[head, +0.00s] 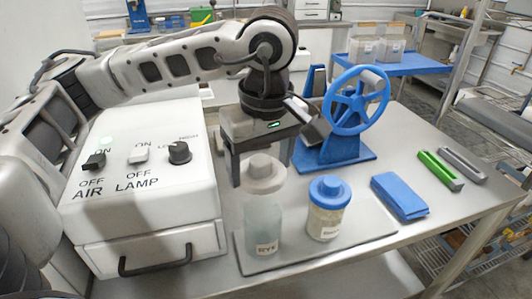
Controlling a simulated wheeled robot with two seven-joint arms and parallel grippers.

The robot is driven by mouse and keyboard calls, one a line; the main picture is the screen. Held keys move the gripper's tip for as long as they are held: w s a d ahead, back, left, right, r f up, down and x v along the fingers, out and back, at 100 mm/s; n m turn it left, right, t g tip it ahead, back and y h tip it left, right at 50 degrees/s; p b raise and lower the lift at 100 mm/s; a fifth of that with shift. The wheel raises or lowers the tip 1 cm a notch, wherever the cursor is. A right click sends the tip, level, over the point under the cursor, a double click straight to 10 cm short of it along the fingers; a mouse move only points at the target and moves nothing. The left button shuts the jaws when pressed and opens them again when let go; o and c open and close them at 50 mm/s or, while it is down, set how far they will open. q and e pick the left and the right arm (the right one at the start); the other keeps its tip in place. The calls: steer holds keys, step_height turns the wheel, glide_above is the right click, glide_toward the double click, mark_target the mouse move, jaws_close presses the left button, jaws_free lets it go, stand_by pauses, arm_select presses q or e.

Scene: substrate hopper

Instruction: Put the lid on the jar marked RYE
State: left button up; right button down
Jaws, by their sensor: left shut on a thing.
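The jar marked RYE (263,219) stands upright on a thin tray in the head view, its label facing me. It is clear with pale contents. A grey lid (264,174) shows at the jar's mouth, in line with it. I cannot tell whether it is fully seated. My left gripper (262,168) comes from above and behind, pointing down, with one finger on each side of the lid. It is shut on the lid. The fingertips are partly hidden behind the lid and jar. My right gripper is not in view.
A jar with a blue lid (328,206) stands right of the RYE jar on the same tray (300,258). A blue handwheel (352,108) stands behind. A white switch box (140,195) fills the left.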

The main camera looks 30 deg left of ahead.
arm_select(q)
step_height(320, 180, down, 4)
steer(key=shift+r+b, duration=0.15)
steer(key=shift+b, duration=0.8)
step_height(320, 180, down, 2)
steer(key=shift+w+f+b, duration=0.1)
steer(key=shift+f+b, duration=0.05)
steer(key=shift+b, duration=0.9)
steer(key=shift+f, duration=0.15)
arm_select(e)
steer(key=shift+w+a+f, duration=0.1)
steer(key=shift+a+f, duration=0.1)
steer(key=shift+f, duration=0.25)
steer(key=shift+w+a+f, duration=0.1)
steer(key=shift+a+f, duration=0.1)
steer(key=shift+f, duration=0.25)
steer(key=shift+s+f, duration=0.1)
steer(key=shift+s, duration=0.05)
arm_select(q)
steer(key=shift+b, duration=0.35)
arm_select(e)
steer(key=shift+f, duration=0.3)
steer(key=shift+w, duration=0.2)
arm_select(q)
steer(key=shift+f+b, duration=0.3)
steer(key=shift+b, duration=0.3)
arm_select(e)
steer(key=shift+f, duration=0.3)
